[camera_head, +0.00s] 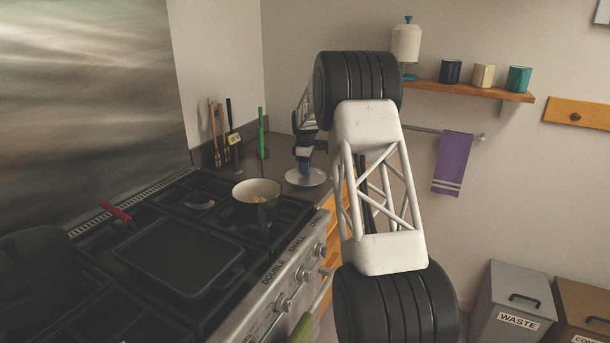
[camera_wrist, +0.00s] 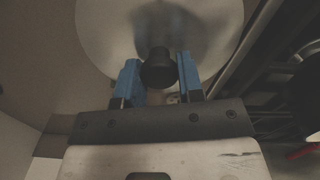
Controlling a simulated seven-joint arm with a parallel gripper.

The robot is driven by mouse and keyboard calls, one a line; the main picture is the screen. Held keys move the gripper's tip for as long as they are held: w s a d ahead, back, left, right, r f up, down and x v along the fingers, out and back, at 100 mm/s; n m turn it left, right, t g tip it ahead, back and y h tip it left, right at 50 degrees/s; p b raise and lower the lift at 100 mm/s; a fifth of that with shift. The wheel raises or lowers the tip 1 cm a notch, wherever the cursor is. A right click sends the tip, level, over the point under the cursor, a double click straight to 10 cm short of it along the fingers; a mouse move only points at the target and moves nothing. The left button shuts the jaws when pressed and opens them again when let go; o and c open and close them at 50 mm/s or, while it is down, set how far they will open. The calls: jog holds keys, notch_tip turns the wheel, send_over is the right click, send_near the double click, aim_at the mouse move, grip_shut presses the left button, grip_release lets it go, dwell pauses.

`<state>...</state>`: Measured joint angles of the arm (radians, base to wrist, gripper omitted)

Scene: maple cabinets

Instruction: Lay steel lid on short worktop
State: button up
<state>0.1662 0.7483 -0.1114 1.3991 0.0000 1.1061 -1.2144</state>
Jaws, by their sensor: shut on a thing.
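The steel lid (camera_head: 305,178) is a round, shiny disc at the near end of the short worktop (camera_head: 285,160), just past the stove's right side in the head view. In the wrist view the lid (camera_wrist: 100,30) fills the top, with its black knob (camera_wrist: 158,70) between the blue fingers. My gripper (camera_head: 304,163) is above the lid and shut on its knob; it also shows in the wrist view (camera_wrist: 157,78). The lid looks roughly level. I cannot tell whether it touches the worktop or is slightly above it.
Utensils (camera_head: 220,132) and a green bottle-like item (camera_head: 261,135) stand at the worktop's back.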

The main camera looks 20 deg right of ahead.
jog(key=shift+f, duration=0.1)
jog(key=shift+f, duration=1.65)
jog(key=shift+f, duration=0.15)
jog(key=o, duration=1.1)
jog(key=shift+c, duration=0.2)
notch_tip(320, 180, up, 12)
jog(key=shift+r, duration=0.1)
jog(key=shift+r, duration=0.1)
